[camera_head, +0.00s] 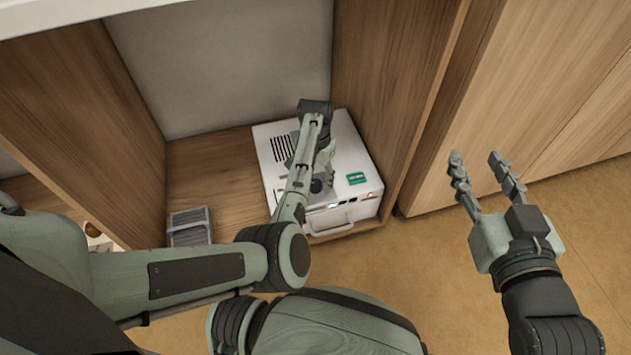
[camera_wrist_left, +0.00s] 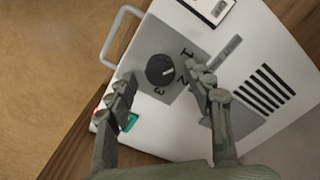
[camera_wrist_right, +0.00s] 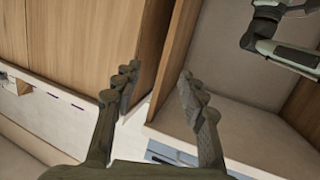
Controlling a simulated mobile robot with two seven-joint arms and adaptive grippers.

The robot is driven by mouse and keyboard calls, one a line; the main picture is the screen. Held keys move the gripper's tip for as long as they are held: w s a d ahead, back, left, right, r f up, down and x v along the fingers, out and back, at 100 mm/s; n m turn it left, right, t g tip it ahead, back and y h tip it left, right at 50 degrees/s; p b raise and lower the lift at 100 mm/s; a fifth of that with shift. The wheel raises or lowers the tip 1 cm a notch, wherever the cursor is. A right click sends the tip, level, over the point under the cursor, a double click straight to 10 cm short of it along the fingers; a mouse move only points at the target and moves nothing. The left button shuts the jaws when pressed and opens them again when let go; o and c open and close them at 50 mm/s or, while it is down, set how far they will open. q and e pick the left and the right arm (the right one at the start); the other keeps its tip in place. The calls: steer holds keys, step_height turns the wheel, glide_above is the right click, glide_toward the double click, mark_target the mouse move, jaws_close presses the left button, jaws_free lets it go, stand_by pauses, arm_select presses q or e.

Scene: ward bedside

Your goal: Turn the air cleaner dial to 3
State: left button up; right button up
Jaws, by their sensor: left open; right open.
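The white air cleaner (camera_head: 355,160) sits on a wooden shelf; my left arm covers part of its top. In the left wrist view its black round dial (camera_wrist_left: 160,70) shows on a grey panel marked 1, 2 and 3. The dial's white mark appears to face roughly toward the 2; the exact setting is hard to tell. My left gripper (camera_wrist_left: 160,77) is open, with one finger on each side of the dial in that view; I cannot tell if either touches it. My right gripper (camera_head: 476,160) is open and empty, away to the right of the air cleaner.
The air cleaner has a front handle (camera_head: 334,225) and a green label (camera_head: 357,179). A grey slatted object (camera_head: 190,227) is on the shelf (camera_head: 215,165) to its left. Wooden cubby walls (camera_head: 395,75) stand at both sides. The floor (camera_head: 440,270) in front is clear.

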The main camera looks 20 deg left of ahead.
arm_select(q)
steer(key=shift+f, duration=0.6)
arm_select(e)
steer(key=shift+a+r+t+y, duration=0.15)
steer(key=shift+a+r+t, duration=0.15)
steer(key=shift+r, duration=0.2)
steer(key=shift+a+r+t+y, duration=0.15)
steer(key=shift+a+r+t, duration=0.15)
steer(key=shift+r, duration=0.2)
arm_select(q)
steer(key=c, duration=1.2)
arm_select(e)
steer(key=shift+d, duration=0.1)
